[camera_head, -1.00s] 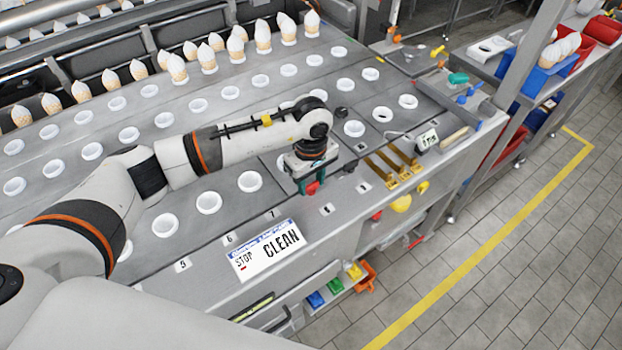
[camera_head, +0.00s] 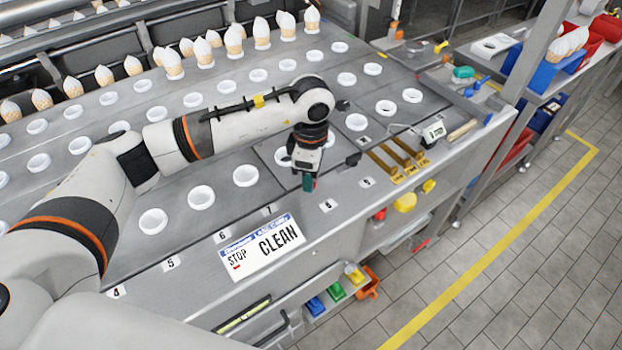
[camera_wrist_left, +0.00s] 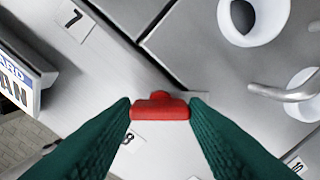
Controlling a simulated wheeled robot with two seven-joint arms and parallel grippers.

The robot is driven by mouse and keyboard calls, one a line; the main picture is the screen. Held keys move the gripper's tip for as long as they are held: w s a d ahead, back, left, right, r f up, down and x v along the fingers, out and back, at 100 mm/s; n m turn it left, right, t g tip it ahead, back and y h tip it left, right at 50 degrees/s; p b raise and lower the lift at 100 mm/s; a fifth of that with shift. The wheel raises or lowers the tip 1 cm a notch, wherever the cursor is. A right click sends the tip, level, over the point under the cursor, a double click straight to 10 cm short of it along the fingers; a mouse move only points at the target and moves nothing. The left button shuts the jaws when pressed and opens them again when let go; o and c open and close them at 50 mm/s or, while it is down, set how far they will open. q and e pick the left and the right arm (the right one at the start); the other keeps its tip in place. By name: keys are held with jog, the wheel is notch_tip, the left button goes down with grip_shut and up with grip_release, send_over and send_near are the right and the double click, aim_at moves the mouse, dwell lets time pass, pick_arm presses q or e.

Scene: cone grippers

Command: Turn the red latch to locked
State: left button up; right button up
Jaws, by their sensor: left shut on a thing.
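The red latch (camera_wrist_left: 160,106) shows in the left wrist view, with the tips of my left gripper (camera_wrist_left: 160,112) on both sides of it. The green fingers are shut on the latch. In the head view my left gripper (camera_head: 308,183) points down at the plate edge near the number labels, and its fingers and wrist hide the latch. My right gripper is not in view.
A STOP/CLEAN sign (camera_head: 262,247) stands to the left along the front edge. Brass-coloured bars (camera_head: 398,162) and a small display (camera_head: 433,132) lie to the right. White ring holders (camera_head: 246,175) fill the plates behind.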

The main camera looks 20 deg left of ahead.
pick_arm(q)
jog(key=n+b, duration=0.3)
jog(key=n, duration=0.1)
jog(key=shift+f+n, duration=0.1)
jog(key=shift+n, duration=0.3)
jog(key=shift+n+b, duration=1.05)
jog(key=shift+n, duration=1.15)
jog(key=shift+r, duration=0.2)
jog(key=o, duration=1)
jog(key=shift+r+b, duration=1)
jog(key=shift+r, duration=4.95)
